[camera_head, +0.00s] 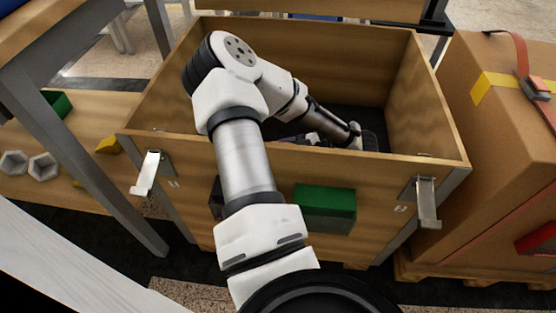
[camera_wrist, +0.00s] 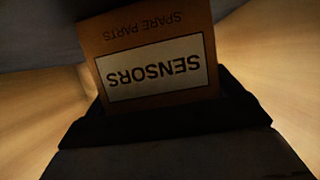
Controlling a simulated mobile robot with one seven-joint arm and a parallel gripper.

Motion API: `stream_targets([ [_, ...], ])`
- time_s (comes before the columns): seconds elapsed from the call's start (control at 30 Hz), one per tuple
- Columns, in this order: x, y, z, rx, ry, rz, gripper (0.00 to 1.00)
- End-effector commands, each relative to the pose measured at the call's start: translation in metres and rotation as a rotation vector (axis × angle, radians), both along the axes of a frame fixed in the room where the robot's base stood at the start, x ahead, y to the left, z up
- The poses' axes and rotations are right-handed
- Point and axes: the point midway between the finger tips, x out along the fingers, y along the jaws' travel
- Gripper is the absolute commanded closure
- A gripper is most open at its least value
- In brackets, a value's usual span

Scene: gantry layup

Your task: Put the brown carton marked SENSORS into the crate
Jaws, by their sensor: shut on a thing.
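The brown carton (camera_wrist: 152,38), with a white SENSORS label and the words SPARE PARTS, appears upside down and close up in the wrist view. My gripper (camera_wrist: 160,112) is shut on it, with dark parts around the carton's lower edge in that view. The open wooden crate (camera_head: 300,158) stands in the middle of the head view, and my arm reaches over its near wall and down inside. The carton and the fingertips are hidden in the head view. I cannot tell whether the carton touches the crate's dark floor (camera_head: 345,114).
A large strapped carton (camera_head: 500,130) stands on a pallet close at the right. A bench with hex nuts (camera_head: 42,166) and a yellow piece (camera_head: 108,145) is at the left. A green block (camera_head: 325,208) is at the crate's front. Metal latches (camera_head: 427,203) stick out from the front.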

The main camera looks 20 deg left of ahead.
Motion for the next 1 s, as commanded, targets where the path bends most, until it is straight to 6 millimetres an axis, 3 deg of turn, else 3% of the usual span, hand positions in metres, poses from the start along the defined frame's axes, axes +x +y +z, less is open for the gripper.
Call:
stream_targets([
  [0.03, 0.000, 0.000, -0.002, 0.001, 0.000, 0.000, 0.39],
  [0.07, 0.000, 0.000, -0.002, 0.000, 0.001, 0.000, 0.08],
  [0.13, 0.000, 0.000, -0.002, 0.000, 0.000, 0.000, 0.00],
  [0.4, 0.000, 0.000, 0.001, 0.000, -0.001, 0.000, 0.00],
  [0.73, 0.014, -0.046, 0.024, 0.000, 0.001, -0.004, 0.00],
  [0.8, 0.017, -0.054, 0.021, 0.002, -0.002, -0.002, 0.00],
  [1.0, 0.019, -0.066, 0.028, 0.000, 0.000, 0.000, 0.00],
])
